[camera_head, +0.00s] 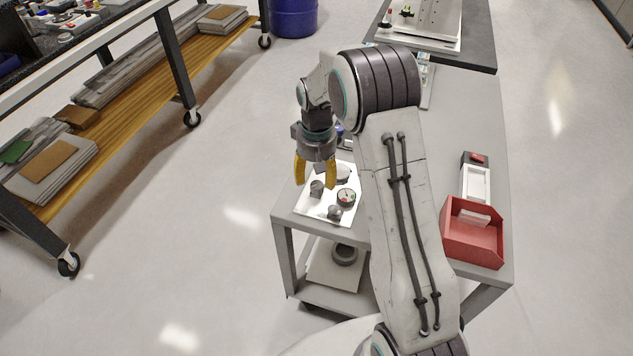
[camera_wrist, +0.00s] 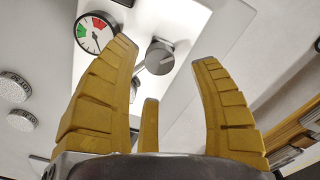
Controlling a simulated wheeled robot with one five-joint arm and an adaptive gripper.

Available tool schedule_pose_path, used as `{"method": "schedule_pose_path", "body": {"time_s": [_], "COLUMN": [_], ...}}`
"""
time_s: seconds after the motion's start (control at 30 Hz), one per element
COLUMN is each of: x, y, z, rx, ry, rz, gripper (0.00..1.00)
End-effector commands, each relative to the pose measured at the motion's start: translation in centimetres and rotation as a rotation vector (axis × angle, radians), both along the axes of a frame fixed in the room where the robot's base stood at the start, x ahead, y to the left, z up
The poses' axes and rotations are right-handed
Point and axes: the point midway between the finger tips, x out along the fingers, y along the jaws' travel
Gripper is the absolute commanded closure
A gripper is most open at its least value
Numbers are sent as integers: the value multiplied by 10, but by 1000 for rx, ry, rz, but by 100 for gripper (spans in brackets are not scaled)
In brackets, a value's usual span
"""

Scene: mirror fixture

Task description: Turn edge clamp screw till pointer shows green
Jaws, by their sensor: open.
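A white fixture plate (camera_head: 311,208) lies on the near left end of the grey cart and carries several dark knobs and a round gauge (camera_head: 346,197). In the wrist view the gauge (camera_wrist: 97,33) has red and green sectors; its dark pointer appears to lie in the white part, outside the green. A dark grey clamp screw knob (camera_wrist: 160,57) shows beyond my fingertips in the wrist view. My gripper (camera_head: 315,184) points down over the plate with its yellow fingers spread, open and empty. The left finger covers part of the gauge's edge. Contact with the knob cannot be told.
A red bin (camera_head: 474,243) and a white tray (camera_head: 476,184) stand on the cart's right side. Two knurled discs (camera_wrist: 14,87) show left in the wrist view. A shelf rack (camera_head: 185,60) stands left, with free floor between it and the cart.

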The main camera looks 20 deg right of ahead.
Motion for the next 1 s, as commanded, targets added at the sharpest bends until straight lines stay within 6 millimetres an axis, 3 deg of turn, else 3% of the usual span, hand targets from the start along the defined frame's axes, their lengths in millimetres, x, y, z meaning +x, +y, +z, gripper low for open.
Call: {"method": "schedule_pose_path", "body": {"time_s": [0.2, 0.5, 1.0], "x": [1, 0, 0], "y": [0, 0, 0], "z": [39, 74, 83], "rx": [0, 0, 0], "ry": [-5, -1, 0], "rz": [0, 0, 0], "gripper": [43, 43, 43]}}
